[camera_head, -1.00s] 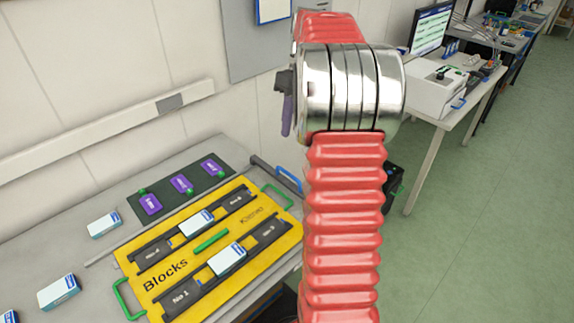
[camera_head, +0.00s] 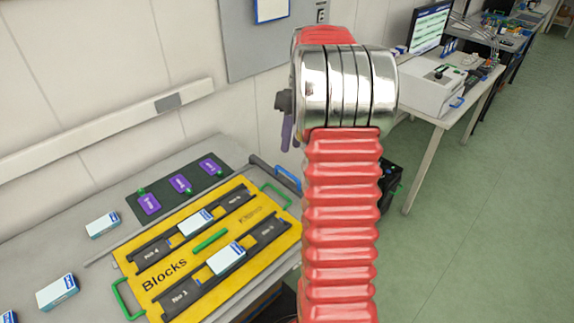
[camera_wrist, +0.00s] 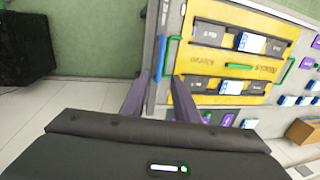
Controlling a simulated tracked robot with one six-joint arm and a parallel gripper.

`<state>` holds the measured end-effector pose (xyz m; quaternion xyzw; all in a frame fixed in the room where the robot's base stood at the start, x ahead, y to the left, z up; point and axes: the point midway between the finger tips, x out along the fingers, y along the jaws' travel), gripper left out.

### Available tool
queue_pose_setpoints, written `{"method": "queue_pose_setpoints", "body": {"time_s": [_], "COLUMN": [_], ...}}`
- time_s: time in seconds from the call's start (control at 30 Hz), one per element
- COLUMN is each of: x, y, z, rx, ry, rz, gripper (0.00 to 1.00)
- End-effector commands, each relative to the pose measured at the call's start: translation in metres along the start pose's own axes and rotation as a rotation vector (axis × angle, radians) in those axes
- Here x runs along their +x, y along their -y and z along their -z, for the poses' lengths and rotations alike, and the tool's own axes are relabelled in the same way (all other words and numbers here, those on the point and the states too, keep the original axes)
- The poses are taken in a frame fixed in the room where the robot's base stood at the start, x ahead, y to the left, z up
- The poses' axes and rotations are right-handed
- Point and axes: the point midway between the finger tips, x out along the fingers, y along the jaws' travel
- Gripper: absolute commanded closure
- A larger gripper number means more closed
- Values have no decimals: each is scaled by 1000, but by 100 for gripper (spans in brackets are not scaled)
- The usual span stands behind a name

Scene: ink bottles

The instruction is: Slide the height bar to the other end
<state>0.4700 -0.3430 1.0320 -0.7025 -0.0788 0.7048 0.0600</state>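No part carries a readable height bar label, so I cannot tell for sure which bar it is. A short green bar (camera_head: 211,240) lies between the two dark channels of the yellow Blocks board (camera_head: 148,302). It also shows in the wrist view (camera_wrist: 239,66). White-and-blue boxes sit in the upper channel (camera_head: 195,221) and the lower channel (camera_head: 226,258), both partway along. My gripper (camera_wrist: 160,78) is open and empty in the wrist view, its purple fingers apart near the table edge beside the board. In the head view my arm hides most of it.
Purple bottles (camera_head: 180,184) lie on a dark mat behind the board. Loose white-and-blue boxes (camera_head: 58,291) stand on the table at left. Green handles (camera_head: 127,299) stick out from the board's ends. A blue handle (camera_head: 288,179) is at the table's back right. Floor is clear at right.

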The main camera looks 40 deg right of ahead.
Motion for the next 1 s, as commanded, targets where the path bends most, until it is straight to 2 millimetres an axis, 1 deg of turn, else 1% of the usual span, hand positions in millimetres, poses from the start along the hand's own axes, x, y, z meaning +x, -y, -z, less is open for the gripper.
{"method": "queue_pose_setpoints", "body": {"time_s": [0.03,0.3,0.5,0.7,0.93,0.97,1.0], "x": [8,50,76,86,86,86,86], "y": [1,0,0,0,-1,-1,-1], "z": [0,0,-1,0,0,0,0], "rx": [0,0,0,1,1,1,1], "ry": [2,2,1,0,-1,-1,-1], "rz": [2,1,1,0,0,0,0], "gripper": [72,72,72,72,72,73,76]}}
